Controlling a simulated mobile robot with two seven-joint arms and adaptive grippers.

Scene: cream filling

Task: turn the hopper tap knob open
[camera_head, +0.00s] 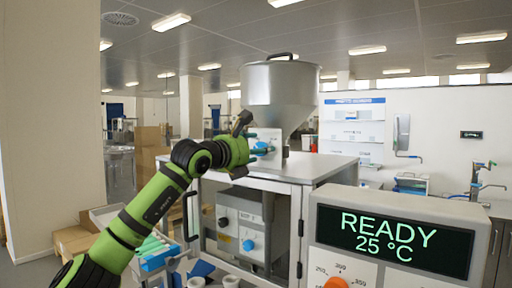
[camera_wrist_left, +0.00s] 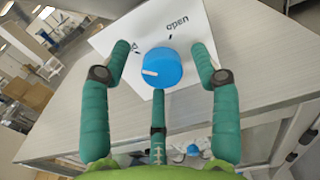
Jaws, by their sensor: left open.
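The hopper tap knob (camera_wrist_left: 162,68) is round and blue. It sits on a white plate (camera_wrist_left: 235,55) marked "open" at the upper right; another mark at the left is partly unreadable. The knob's white pointer line points left, away from "open". My left gripper (camera_wrist_left: 161,62) is open, its green fingers spread around the knob, one at each side and one below, with visible gaps at the sides. In the head view the left gripper (camera_head: 258,143) is at the plate below the steel hopper (camera_head: 285,95). My right gripper is not in view.
The hopper stands above a grey cabinet top (camera_head: 315,170). A control box with another blue knob (camera_head: 248,245) is inside the cabinet. A display panel reading "READY 25 °C" (camera_head: 395,240) stands at front right.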

